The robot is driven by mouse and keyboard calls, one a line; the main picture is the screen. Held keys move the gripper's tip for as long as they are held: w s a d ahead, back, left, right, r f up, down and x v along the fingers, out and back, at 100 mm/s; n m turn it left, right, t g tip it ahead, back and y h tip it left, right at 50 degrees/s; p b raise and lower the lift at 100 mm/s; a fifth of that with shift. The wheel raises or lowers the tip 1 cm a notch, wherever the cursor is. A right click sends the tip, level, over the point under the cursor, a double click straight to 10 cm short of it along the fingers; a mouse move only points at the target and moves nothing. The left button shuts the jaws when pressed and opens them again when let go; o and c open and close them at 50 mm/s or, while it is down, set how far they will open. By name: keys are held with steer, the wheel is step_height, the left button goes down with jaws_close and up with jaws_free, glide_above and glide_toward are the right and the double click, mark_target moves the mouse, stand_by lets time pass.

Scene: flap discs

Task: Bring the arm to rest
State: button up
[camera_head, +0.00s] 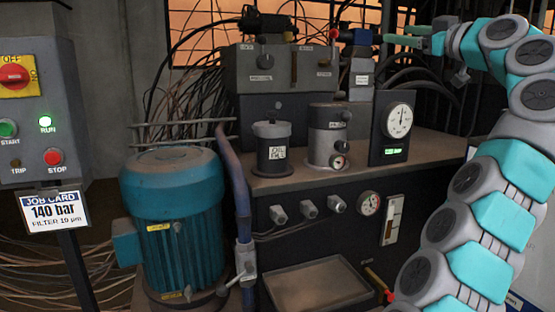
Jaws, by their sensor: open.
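My arm (505,215) rises along the right side of the view and bends left at the top. My gripper (398,36) is at the upper right, pointing left. Its green fingers are apart, with nothing seen between them.
A dark bench (420,148) carries a grey valve block (268,70), an oil canister (272,150), a filter housing (322,135) and a gauge box (392,128). A teal motor (172,215) stands left of it. A control box (35,110) with a job card (54,210) is at far left.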

steer(key=s+a+f+m+g+p, duration=0.1)
steer(key=s+a+f+g, duration=0.15)
steer(key=a+f, duration=0.35)
steer(key=s+a+f+m+g+y+p, duration=0.1)
steer(key=a+f+g, duration=0.3)
steer(key=a, duration=0.4)
steer(key=s+a+f+m+g+p, duration=0.1)
steer(key=s+a+f+g, duration=0.1)
steer(key=a+f+g, duration=0.4)
steer(key=s+a+f+m+g+h+p, duration=0.1)
steer(key=s+a+f+h, duration=0.1)
steer(key=s+f, duration=0.5)
steer(key=s+a+f+m+g+h+p, duration=0.1)
steer(key=s+a+f, duration=0.2)
steer(key=s+f, duration=0.4)
steer(key=s+d+f+m+g+h, duration=0.1)
steer(key=s+d+f+h, duration=0.1)
steer(key=s+d+f, duration=0.2)
steer(key=s+d+f+m+g+h+p, duration=0.1)
steer(key=s+d+f, duration=0.3)
steer(key=s+f, duration=0.6)
steer(key=s+d+f+m+g+h, duration=0.2)
steer(key=s+f, duration=0.6)
steer(key=s, duration=0.6)
steer(key=shift+d+g+h+p, duration=0.3)
steer(key=shift+d+g+h, duration=0.45)
steer(key=shift+d, duration=0.15)
